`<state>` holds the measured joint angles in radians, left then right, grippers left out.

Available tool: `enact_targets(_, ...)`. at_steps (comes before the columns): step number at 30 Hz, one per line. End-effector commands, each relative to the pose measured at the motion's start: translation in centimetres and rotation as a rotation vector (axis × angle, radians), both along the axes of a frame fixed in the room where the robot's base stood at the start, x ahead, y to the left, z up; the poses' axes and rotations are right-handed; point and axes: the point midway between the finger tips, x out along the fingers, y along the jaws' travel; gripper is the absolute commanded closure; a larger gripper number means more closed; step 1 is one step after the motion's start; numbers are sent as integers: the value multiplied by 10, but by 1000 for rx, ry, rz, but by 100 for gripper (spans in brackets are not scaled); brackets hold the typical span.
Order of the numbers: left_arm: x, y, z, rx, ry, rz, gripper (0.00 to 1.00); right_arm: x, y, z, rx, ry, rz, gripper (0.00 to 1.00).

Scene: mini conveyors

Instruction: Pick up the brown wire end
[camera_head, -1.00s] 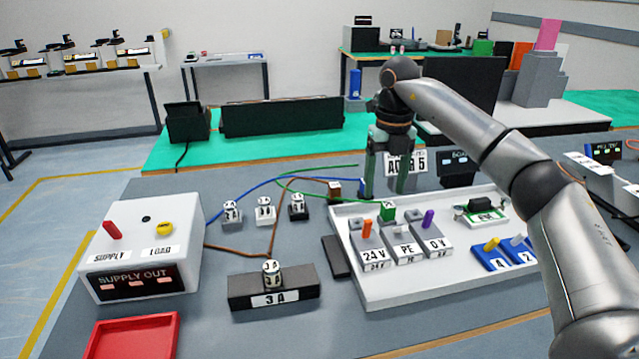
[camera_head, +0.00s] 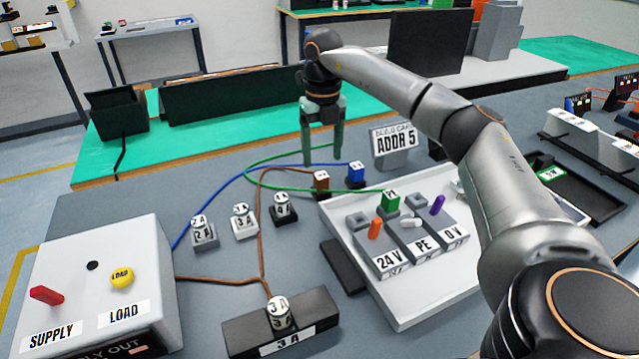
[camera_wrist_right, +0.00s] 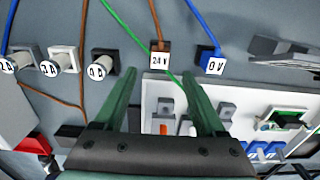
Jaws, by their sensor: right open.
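The brown wire end (camera_head: 321,179) is a small brown block behind the white tray. In the right wrist view it carries a 24 V label (camera_wrist_right: 159,55). The brown wire (camera_head: 262,225) runs from it towards the supply box. My right gripper (camera_head: 322,157) is open and empty, fingers pointing down, above and just behind the brown end in the head view. In the wrist view the brown end shows between and beyond the fingertips (camera_wrist_right: 157,76). They look apart from it. My left gripper is not in view.
The blue wire end (camera_head: 355,172), labelled 0 V, stands close right of the brown end. The green PE end (camera_head: 390,201) is at the white tray (camera_head: 400,318), its wire passing near the brown end. Several fuses (camera_head: 242,222) stand left. The ADDR 5 sign (camera_head: 395,148) is at right.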

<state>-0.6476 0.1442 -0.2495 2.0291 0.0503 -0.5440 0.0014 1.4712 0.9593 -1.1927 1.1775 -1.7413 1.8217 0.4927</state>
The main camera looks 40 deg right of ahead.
Motion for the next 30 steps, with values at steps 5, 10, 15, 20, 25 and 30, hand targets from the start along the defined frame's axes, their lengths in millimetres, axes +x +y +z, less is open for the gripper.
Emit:
enact_targets(5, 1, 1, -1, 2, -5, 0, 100, 0, 0, -18, 0, -1, -1, 28)
enact_targets(10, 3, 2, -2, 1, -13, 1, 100, -2, 0, -37, -1, 3, -2, 28)
enact_targets(15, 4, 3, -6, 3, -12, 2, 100, -2, 1, -62, -1, 1, -1, 28)
enact_targets(20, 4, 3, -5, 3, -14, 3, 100, -2, 1, -71, 0, 0, -1, 28)
enact_targets(25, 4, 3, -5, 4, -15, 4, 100, -2, 1, -71, 0, -1, -1, 28)
enact_targets(30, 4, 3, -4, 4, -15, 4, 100, -2, 1, -70, 0, -1, -1, 44)
